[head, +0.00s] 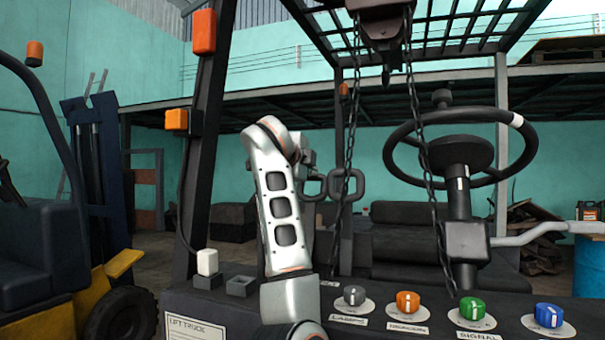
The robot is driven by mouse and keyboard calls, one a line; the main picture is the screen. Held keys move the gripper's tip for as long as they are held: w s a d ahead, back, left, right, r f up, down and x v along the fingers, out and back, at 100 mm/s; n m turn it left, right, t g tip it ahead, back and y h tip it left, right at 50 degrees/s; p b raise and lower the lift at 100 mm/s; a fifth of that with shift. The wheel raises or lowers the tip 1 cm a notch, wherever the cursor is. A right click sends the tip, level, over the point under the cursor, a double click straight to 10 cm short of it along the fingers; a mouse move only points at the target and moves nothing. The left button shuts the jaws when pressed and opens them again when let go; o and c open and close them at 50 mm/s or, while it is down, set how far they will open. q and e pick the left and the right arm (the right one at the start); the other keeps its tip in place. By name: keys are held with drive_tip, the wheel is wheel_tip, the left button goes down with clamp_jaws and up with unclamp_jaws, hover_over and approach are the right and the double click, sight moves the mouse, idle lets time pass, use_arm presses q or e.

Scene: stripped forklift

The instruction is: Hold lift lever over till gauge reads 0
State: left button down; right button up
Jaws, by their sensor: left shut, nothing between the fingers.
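No gauge face is readable in the head view, and I cannot tell for sure which part is the lift lever. A pale-grey bent lever (545,232) sticks out to the right from the steering column. A short white-topped stub (207,262) stands upright on the left of the dashboard. My left arm rises from the bottom middle and bends over at the top. My left gripper (309,160) is dark, small and partly hidden behind that arm, near the hanging chain. It is shut and empty, apart from both the lever and the stub. My right gripper is out of view.
A steering wheel (460,147) stands at the right. Several coloured knobs, including an orange one (407,302) and a green one (473,308), line the dashboard's front. Chains (417,130) with dark links (345,186) hang from an overhead hoist. A dark post (203,150) rises left of my arm.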

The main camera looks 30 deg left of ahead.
use_arm(q)
drive_tip(key=shift+x, duration=0.9)
drive_tip(key=shift+s, duration=0.35)
drive_tip(key=shift+w+f, duration=0.2)
drive_tip(key=shift+f, duration=0.1)
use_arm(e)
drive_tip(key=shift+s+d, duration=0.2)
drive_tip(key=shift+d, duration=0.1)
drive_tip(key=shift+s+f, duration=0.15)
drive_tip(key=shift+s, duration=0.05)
use_arm(q)
drive_tip(key=shift+d, duration=0.1)
idle(3.0)
